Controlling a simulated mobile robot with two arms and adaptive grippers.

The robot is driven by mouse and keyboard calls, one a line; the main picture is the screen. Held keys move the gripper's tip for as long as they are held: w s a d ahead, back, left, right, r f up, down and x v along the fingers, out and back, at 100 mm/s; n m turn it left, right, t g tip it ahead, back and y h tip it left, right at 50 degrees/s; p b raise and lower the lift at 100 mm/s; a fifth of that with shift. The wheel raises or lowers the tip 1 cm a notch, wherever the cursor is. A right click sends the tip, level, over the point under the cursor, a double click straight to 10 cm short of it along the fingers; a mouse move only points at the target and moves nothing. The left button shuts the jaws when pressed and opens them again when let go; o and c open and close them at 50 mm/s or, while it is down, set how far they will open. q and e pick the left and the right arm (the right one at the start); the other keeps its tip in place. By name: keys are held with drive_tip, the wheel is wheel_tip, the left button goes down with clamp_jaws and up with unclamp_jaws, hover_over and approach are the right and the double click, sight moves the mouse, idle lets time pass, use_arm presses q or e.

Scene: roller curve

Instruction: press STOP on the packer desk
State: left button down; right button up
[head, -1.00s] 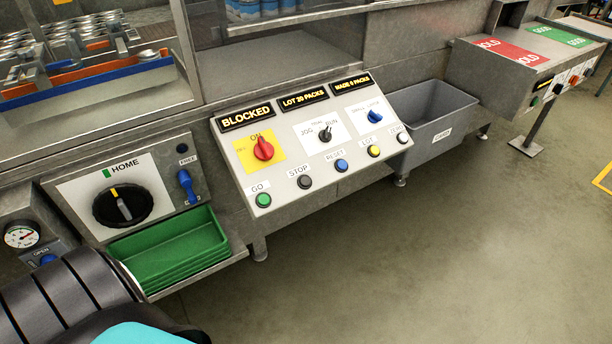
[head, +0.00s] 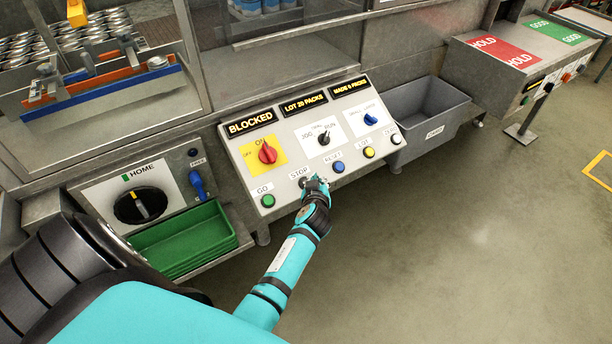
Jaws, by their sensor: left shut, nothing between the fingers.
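The packer desk (head: 287,168) is a sloped grey panel in the middle of the head view. Its displays read BLOCKED, LOT 20 PACKS and MADE 0 PACKS. The STOP label (head: 299,173) shows above my left gripper (head: 310,181). The gripper is shut and empty, with its tip at the place of the STOP button. It hides that button, so I cannot tell whether they touch or whether the button is pressed. The green GO button (head: 268,201) is just left of the gripper, and the blue RESET button (head: 338,167) is just right. My right gripper is out of view.
A red rotary switch (head: 267,153), a yellow LOT button (head: 369,152) and a white button (head: 396,139) are also on the desk. Green trays (head: 185,243) stand at the left. A grey bin (head: 425,135) is at the right. The floor in front is clear.

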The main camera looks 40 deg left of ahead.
sight(307, 178)
use_arm(q)
drive_tip(key=r, duration=0.1)
drive_tip(key=a+r, duration=0.1)
drive_tip(key=r+n, duration=0.1)
drive_tip(key=shift+w+a+r+y, duration=0.15)
drive_tip(key=shift+w+r+y, duration=0.15)
drive_tip(key=shift+w+y, duration=0.1)
drive_tip(key=shift+f, duration=0.1)
drive_tip(key=a+f+b, duration=0.1)
drive_tip(key=f+b, duration=0.1)
drive_tip(key=w+a+f+b, duration=0.1)
drive_tip(key=f, duration=0.2)
drive_tip(key=a+f+b, duration=0.1)
drive_tip(key=f+b, duration=0.1)
drive_tip(key=shift+w+a+f+b, duration=0.15)
drive_tip(key=shift+w+a+b, duration=0.15)
drive_tip(key=shift+a, duration=0.1)
drive_tip(key=shift+a+f, duration=0.1)
idle(0.8)
